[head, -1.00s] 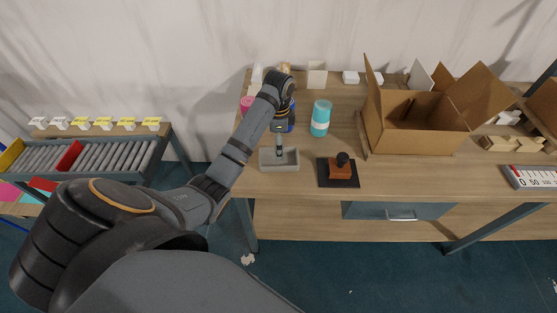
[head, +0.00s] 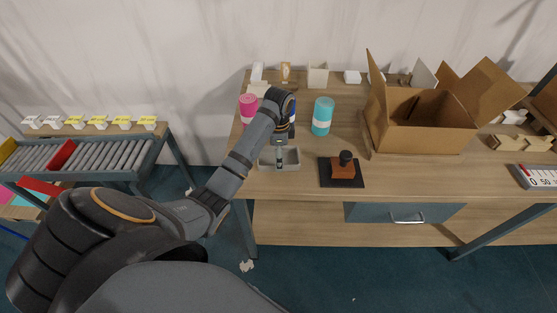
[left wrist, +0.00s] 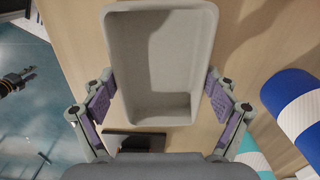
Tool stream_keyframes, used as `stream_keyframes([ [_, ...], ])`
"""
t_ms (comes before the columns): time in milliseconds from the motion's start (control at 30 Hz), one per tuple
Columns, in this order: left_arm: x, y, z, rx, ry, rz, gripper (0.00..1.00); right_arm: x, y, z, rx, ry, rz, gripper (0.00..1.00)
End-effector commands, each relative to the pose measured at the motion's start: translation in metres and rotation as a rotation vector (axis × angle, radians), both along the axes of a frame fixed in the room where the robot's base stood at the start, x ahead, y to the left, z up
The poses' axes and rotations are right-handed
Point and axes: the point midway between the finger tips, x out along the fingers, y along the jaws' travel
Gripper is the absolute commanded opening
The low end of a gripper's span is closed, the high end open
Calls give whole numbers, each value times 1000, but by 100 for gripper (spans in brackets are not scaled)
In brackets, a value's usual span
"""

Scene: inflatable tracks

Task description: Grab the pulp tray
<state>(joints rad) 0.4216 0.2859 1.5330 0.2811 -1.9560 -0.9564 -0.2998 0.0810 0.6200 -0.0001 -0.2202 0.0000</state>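The pulp tray (head: 293,159) is a small grey rectangular tray near the left end of the wooden table. In the left wrist view the tray (left wrist: 158,108) fills the upper middle, upright and empty. My left gripper (head: 279,160) is down at the tray, with one finger showing in front of its near wall. In the left wrist view the gripper (left wrist: 160,92) has its fingers spread wide, one along each long side. The pads are very close to the walls; whether they touch I cannot tell.
A stamp on a dark base (head: 342,172) stands right of the tray. A teal roll (head: 322,116), a pink roll (head: 248,107) and a blue roll (left wrist: 300,108) stand behind it. An open cardboard box (head: 425,138) is further right. The table's front edge is close.

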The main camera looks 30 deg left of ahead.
Motion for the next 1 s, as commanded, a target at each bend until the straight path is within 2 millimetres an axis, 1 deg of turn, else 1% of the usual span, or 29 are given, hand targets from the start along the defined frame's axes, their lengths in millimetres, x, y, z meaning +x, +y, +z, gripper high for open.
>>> stream_keyframes([
  [33, 0, 0, 0, 0, 0, 0, 73, 0, -1, 0, -1, 0, 0, 40],
  [133, 0, 0, 0, 0, 0, 0, 59, 0, -1, 0, -1, 0, 0, 40],
  [167, 0, 0, 0, 0, 0, 0, 58, 0, -1, 0, -1, 0, 0, 40],
  [367, 0, 0, 0, -1, 1, 0, 57, 0, -1, 0, -1, 0, 0, 40],
  [467, 0, 0, 5, -1, -1, 0, 57, 0, -1, 2, -1, 0, 0, 40],
  [567, 0, 0, 16, 1, -1, 0, 57, 0, -1, 6, -1, 0, 0, 40],
  [667, 1, 0, 35, 0, -4, -1, 57, 0, -1, 13, -1, 0, 0, 40],
  [700, 0, -5, 45, -2, 0, -2, 57, 0, -1, 25, -1, 0, 0, 40],
  [867, -4, -29, 78, -4, 1, -2, 57, 0, 1, 67, 1, 0, -1, 40],
  [900, -4, -37, 88, -6, 0, -3, 57, 0, 1, 79, 2, 0, -1, 40],
  [1000, -7, -57, 109, -7, 1, -3, 57, 0, 2, 106, 2, 0, -1, 40],
])
